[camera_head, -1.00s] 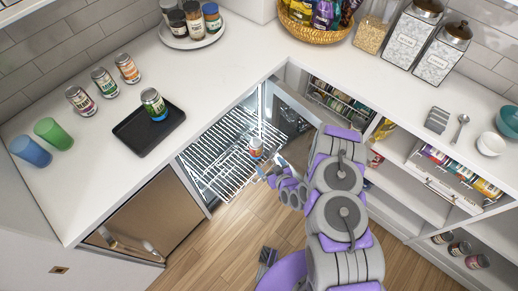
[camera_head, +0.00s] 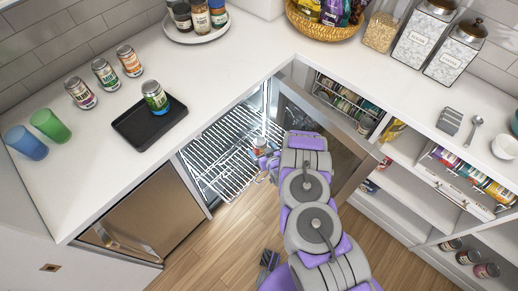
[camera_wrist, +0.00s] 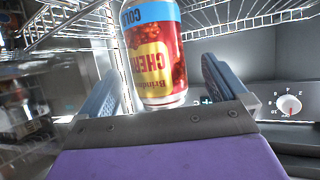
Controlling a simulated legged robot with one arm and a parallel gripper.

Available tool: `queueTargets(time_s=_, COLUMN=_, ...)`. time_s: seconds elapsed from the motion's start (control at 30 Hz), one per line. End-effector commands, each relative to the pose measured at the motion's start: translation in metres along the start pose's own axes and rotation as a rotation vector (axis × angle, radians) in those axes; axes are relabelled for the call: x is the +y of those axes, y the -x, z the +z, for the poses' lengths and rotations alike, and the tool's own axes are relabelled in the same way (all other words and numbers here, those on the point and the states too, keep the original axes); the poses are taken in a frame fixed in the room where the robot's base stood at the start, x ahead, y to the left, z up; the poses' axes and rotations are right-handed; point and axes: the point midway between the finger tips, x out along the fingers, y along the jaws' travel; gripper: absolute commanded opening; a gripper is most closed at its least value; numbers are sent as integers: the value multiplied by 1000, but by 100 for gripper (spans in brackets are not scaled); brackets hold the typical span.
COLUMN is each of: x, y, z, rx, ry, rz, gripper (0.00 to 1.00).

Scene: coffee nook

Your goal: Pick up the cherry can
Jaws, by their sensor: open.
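The cherry can (camera_wrist: 155,62), red and yellow with a blue band, is close up in the wrist view, its lettering upside down there. It also shows small in the head view (camera_head: 259,144) on a wire rack of the open fridge, partly hidden by my gripper. My gripper (camera_head: 266,163) is open at the can. In the wrist view its two fingers (camera_wrist: 158,90) stand left and right of the can, with a visible gap on the right side. I cannot tell if the left finger touches it.
Wire racks (camera_head: 225,150) surround the can, and another rack (camera_wrist: 245,15) hangs nearby in the wrist view. The open fridge door (camera_head: 335,140) stands to the right of my arm. A black tray (camera_head: 128,135) with one can, several other cans and cups are on the counter (camera_head: 215,80).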

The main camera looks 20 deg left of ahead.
Motion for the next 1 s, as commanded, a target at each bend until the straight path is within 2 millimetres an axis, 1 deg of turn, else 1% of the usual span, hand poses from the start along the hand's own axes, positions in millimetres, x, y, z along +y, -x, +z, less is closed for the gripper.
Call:
queueTargets(time_s=0.03, x=0, y=-8, z=4, rx=0, ry=4, rz=-1, gripper=99)
queueTargets(time_s=0.1, x=0, y=-19, z=4, rx=2, ry=5, rz=-2, gripper=99)
queueTargets(time_s=0.2, x=0, y=-30, z=4, rx=2, ry=4, rz=-2, gripper=99)
queueTargets(time_s=0.3, x=0, y=-38, z=4, rx=-1, ry=2, rz=0, gripper=99)
queueTargets(time_s=0.4, x=1, y=-41, z=3, rx=-2, ry=2, rz=1, gripper=99)
queueTargets(time_s=0.6, x=1, y=-40, z=2, rx=-1, ry=1, rz=1, gripper=99)
queueTargets(time_s=0.67, x=1, y=-40, z=2, rx=-1, ry=1, rz=1, gripper=94)
queueTargets(time_s=1.0, x=1, y=-40, z=2, rx=-1, ry=1, rz=1, gripper=62)
